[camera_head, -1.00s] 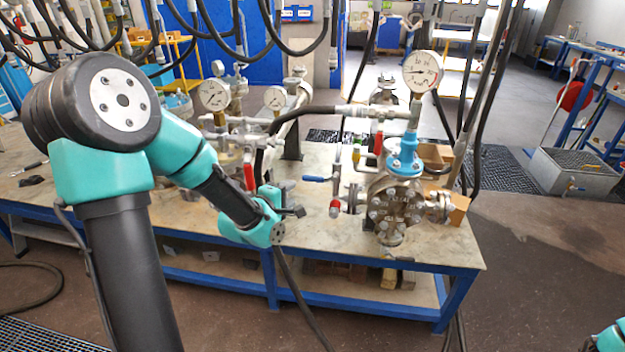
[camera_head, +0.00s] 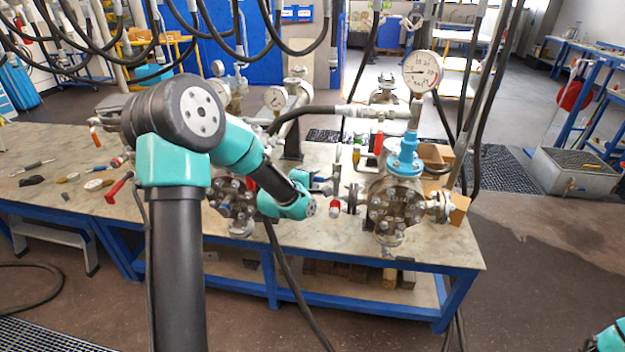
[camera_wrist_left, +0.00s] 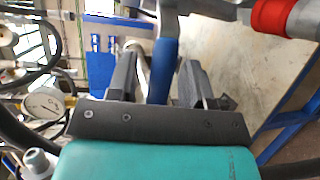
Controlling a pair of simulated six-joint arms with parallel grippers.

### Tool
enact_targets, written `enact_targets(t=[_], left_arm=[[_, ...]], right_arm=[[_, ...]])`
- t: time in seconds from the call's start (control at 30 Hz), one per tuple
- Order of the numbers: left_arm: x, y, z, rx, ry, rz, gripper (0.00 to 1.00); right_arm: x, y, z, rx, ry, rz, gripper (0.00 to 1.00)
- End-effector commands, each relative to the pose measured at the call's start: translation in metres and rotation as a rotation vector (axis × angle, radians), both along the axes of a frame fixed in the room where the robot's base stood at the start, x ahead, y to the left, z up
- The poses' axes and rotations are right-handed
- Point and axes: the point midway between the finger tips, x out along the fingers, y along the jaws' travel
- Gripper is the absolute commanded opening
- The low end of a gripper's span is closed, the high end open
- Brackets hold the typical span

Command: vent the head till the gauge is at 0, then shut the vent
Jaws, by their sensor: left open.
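The gauge (camera_head: 423,72) with a white round face stands on top of the right-hand vessel. Its needle is too small to read surely. Below it are a blue fitting (camera_head: 404,158) and the bolted flanged head (camera_head: 394,208). My left gripper (camera_head: 322,184) is beside the small valve left of this head. In the left wrist view the blue lever handle (camera_wrist_left: 163,66) lies between the two open dark fingers, with visible space at the right finger. A red part (camera_wrist_left: 272,17) shows at upper right there. My right gripper is out of view; only a bit of arm shows.
A second flanged vessel (camera_head: 235,208) stands behind my left arm, with other gauges (camera_head: 275,98) and pipes around it. Black hoses hang above and behind. Loose tools (camera_head: 33,167) lie on the bench's left part. The bench front right of the vessel is clear.

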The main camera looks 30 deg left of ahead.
Motion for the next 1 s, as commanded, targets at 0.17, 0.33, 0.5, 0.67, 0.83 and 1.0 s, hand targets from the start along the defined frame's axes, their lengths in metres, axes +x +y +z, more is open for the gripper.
enact_targets(t=[0.17, 0.33, 0.5, 0.67, 0.83, 1.0], left_arm=[[-0.0003, 0.0000, 0.0000, 0.000, 0.000, 0.000, 0.45], [-0.0004, 0.0001, -0.0001, 0.000, 0.000, 0.000, 0.29], [-0.0005, 0.0001, -0.0001, 0.000, 0.000, 0.000, 0.13], [-0.0005, 0.0001, -0.0001, 0.000, 0.000, 0.000, 0.00], [-0.0005, 0.0001, -0.0001, 0.000, 0.000, 0.000, 0.00], [-0.0015, 0.0015, 0.0001, 0.003, 0.001, 0.003, 0.00]], right_arm=[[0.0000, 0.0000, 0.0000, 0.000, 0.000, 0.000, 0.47], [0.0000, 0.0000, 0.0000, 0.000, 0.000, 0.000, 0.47], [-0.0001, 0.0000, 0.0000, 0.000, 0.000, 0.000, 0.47], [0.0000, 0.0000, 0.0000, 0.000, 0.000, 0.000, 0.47], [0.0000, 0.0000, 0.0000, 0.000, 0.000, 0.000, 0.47], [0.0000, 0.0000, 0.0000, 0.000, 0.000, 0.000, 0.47]])
